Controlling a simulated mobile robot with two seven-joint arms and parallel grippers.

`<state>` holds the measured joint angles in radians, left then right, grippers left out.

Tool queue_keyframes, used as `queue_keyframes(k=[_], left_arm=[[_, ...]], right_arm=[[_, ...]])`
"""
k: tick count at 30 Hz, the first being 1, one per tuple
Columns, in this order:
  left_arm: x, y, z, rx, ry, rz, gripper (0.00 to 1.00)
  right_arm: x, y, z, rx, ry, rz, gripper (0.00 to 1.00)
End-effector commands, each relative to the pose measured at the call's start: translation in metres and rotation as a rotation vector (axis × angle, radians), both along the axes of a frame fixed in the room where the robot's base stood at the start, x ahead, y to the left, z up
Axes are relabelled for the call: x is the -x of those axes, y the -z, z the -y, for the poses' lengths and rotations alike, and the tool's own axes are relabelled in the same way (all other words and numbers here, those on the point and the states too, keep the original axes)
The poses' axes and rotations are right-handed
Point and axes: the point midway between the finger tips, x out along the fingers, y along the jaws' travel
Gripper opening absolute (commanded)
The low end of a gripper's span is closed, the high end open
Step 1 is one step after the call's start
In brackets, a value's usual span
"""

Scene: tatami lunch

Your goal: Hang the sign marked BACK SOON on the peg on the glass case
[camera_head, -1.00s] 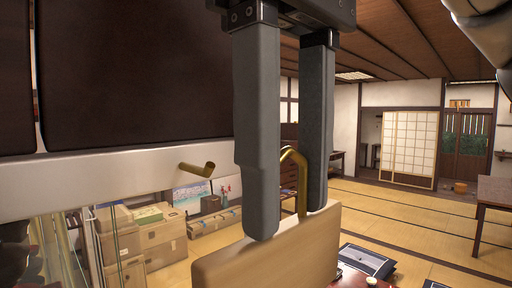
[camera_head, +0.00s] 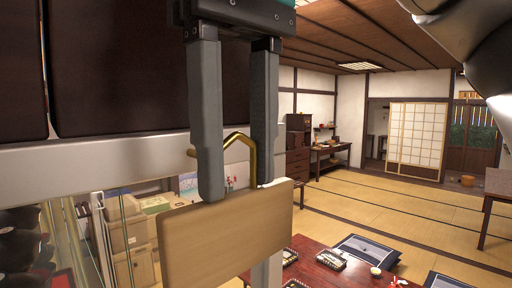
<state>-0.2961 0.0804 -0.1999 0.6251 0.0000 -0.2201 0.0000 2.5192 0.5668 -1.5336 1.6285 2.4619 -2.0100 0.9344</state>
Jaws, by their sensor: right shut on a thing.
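A plain wooden board (camera_head: 225,236), likely the sign, hangs below a bent brass hanger (camera_head: 240,138). No lettering shows on its visible face. The brass peg (camera_head: 191,153) juts from the pale rail (camera_head: 90,160) of the glass case. Only its tip shows, just left of my near finger, which hides the rest. I cannot tell whether the hanger and peg touch. The case's glass pane (camera_head: 125,240) is below. My left gripper is not in view.
Cardboard boxes (camera_head: 130,262) stand at lower left beyond the glass. A dark red low table (camera_head: 325,270) with trays and cups is at lower middle. Large dark panels (camera_head: 130,70) fill the upper left. Open tatami floor (camera_head: 400,210) lies to the right.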

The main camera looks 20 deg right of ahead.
Motion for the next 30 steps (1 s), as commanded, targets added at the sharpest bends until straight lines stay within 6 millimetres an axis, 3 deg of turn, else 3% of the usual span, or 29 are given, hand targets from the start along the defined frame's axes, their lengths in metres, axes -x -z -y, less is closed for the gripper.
queue_keyframes(k=[18,30], left_arm=[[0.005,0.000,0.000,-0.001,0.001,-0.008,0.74],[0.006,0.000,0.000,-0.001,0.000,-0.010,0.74]], right_arm=[[-0.035,0.005,-0.012,0.000,0.001,-0.002,0.00],[-0.043,0.012,-0.016,0.001,0.000,-0.001,0.00]])
